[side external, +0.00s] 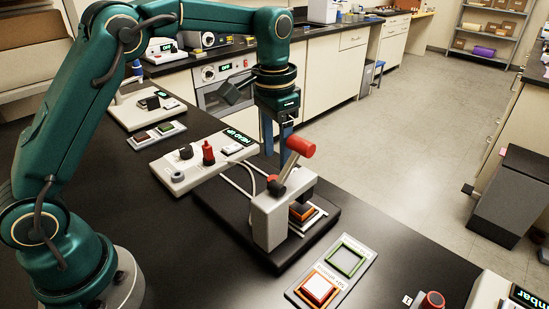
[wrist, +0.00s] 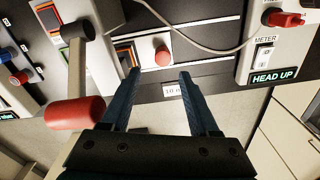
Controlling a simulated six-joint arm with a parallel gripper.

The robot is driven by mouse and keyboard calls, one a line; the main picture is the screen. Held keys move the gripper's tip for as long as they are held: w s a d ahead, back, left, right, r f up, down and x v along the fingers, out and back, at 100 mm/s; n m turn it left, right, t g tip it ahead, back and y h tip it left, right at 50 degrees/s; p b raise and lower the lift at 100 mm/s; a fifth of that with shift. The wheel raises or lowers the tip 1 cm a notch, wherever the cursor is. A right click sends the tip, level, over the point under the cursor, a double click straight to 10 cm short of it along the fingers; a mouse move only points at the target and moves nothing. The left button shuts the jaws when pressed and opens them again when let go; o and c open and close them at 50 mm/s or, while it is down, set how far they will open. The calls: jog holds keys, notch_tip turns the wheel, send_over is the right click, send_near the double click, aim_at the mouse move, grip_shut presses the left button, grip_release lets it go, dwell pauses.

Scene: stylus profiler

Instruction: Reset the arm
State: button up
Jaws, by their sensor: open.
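My gripper (side external: 276,158) hangs from my arm, pointing down, behind the stylus profiler (side external: 268,222). Its two blue fingers are apart with nothing between them, and it also shows in the wrist view (wrist: 159,76). The profiler has a lever with a red cylindrical handle (side external: 299,146), tilted up to the right; the handle is at the left in the wrist view (wrist: 75,112). The fingers look clear of the lever. A control box (side external: 180,172) left of the profiler has a red knob (side external: 208,153) and a display reading HEAD UP (wrist: 275,78).
A two-pad plate (side external: 322,288) with an orange-framed and a green-framed square lies in front of the profiler. A second small plate (side external: 157,135) lies at the back left. A red button (side external: 432,301) is at lower right. Open floor (side external: 400,120) lies beyond the bench.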

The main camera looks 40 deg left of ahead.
jog(key=s+r+n+t, duration=0.1)
jog(key=s+r+t, duration=0.3)
jog(key=s+r, duration=0.65)
jog(key=s+a+f+n+t, duration=0.1)
jog(key=s+f+n, duration=0.1)
jog(key=s+f, duration=0.4)
jog(key=s, duration=0.3)
jog(key=shift+a+f, duration=0.15)
